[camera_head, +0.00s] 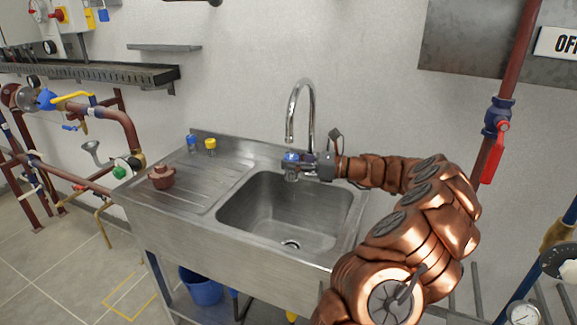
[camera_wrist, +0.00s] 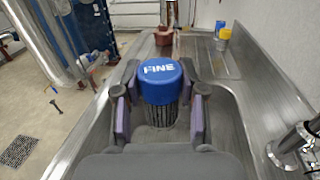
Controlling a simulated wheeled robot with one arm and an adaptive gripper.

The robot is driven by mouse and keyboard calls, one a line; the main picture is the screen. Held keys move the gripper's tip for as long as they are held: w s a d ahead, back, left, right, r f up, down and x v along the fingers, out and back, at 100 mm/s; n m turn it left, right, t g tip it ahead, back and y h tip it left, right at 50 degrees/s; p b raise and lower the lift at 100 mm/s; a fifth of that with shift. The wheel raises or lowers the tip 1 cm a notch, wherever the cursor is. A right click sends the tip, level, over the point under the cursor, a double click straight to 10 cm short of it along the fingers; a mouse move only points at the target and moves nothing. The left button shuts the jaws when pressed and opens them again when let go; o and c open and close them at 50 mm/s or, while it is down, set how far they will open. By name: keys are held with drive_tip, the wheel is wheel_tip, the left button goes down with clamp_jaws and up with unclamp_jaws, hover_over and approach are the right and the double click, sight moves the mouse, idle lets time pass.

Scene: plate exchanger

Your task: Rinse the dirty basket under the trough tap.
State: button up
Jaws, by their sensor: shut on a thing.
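My gripper (camera_wrist: 160,105) is shut on a basket with a blue cap (camera_wrist: 160,78) marked "FINE" and a dark ribbed or mesh body below it. The pads press on its two sides. In the head view the basket's blue top (camera_head: 291,156) shows above the back part of the sink basin (camera_head: 250,215), close to the tap. The chrome gooseneck tap (camera_head: 311,110) stands behind the basin, its spout just above and behind the basket. No water stream shows. I cannot tell how dirty the basket is.
On the drainboard (camera_head: 200,185) to the left stand a red-brown lidded part (camera_head: 162,178), a small blue-capped item (camera_head: 191,143) and a yellow-capped item (camera_head: 210,145). A blue bucket (camera_head: 201,288) is under the sink. A pipe with a red valve handle (camera_head: 491,160) runs at the right.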

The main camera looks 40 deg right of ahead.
drive_tip(key=shift+s+d, duration=0.1)
drive_tip(key=shift+s, duration=0.15)
drive_tip(key=s+a, duration=0.4)
drive_tip(key=a, duration=0.2)
drive_tip(key=shift+s+a, duration=0.25)
drive_tip(key=shift+a, duration=0.05)
idle(0.6)
idle(1.2)
drive_tip(key=s+a+r+p, duration=0.2)
drive_tip(key=s+a+r, duration=0.1)
drive_tip(key=a+r, duration=0.1)
idle(0.6)
